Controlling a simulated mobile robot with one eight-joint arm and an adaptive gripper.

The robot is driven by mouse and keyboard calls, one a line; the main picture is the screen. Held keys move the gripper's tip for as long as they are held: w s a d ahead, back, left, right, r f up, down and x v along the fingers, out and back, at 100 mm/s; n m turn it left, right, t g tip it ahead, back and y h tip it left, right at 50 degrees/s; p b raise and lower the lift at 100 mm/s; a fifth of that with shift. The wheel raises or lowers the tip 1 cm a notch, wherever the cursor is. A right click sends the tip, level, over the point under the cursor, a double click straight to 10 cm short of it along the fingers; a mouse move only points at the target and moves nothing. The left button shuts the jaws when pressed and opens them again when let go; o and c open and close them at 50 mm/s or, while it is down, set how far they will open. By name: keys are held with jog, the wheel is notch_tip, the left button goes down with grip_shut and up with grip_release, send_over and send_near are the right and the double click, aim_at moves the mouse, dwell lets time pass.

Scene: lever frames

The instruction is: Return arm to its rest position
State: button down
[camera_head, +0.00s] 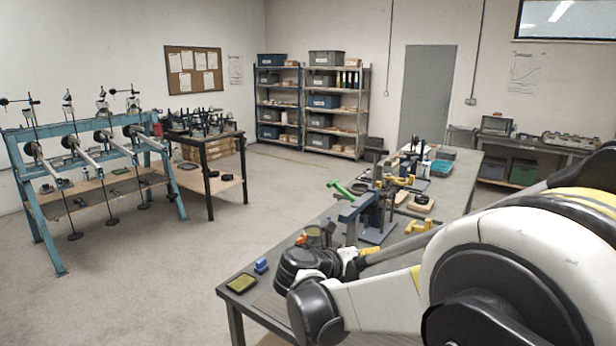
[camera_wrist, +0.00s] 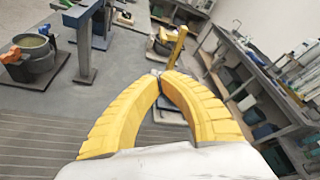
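My gripper (camera_wrist: 160,76) shows in the wrist view as two yellow ribbed fingers that curve together. Their tips meet or nearly meet, and nothing shows between them. In the head view my white and black arm reaches in from the right, low over the near end of the workbench (camera_head: 236,294); the fingertips are hard to make out there. A blue lever frame (camera_head: 351,226) with a green handle (camera_head: 340,187) stands on the bench beyond my wrist. In the wrist view a yellow upright (camera_wrist: 176,44) stands beyond the fingertips, apart from them as far as I can tell.
A dark tray (camera_head: 241,284) and a small blue block (camera_head: 261,266) lie near the bench's left edge. In the wrist view a dark pot (camera_wrist: 32,52) stands upper left. A teal rack (camera_head: 92,133) and shelves (camera_head: 277,100) stand farther off. The floor between is clear.

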jog(key=s+d+m+g+y, duration=0.35)
jog(key=s+d+m, duration=0.45)
jog(key=s+m, duration=0.45)
jog(key=s+a+f+m+y, duration=0.1)
jog(key=s+f+m+y, duration=0.1)
jog(key=s+m, duration=0.6)
jog(key=s+a+f+m+y+b, duration=0.1)
jog(key=s+f+m+y, duration=0.2)
jog(key=s+m+y, duration=0.2)
jog(key=shift+s+a+f+m, duration=0.35)
jog(key=shift+s+m, duration=1.5)
jog(key=shift+m, duration=2)
jog(key=shift+r+t, duration=0.1)
jog(key=shift+t, duration=0.15)
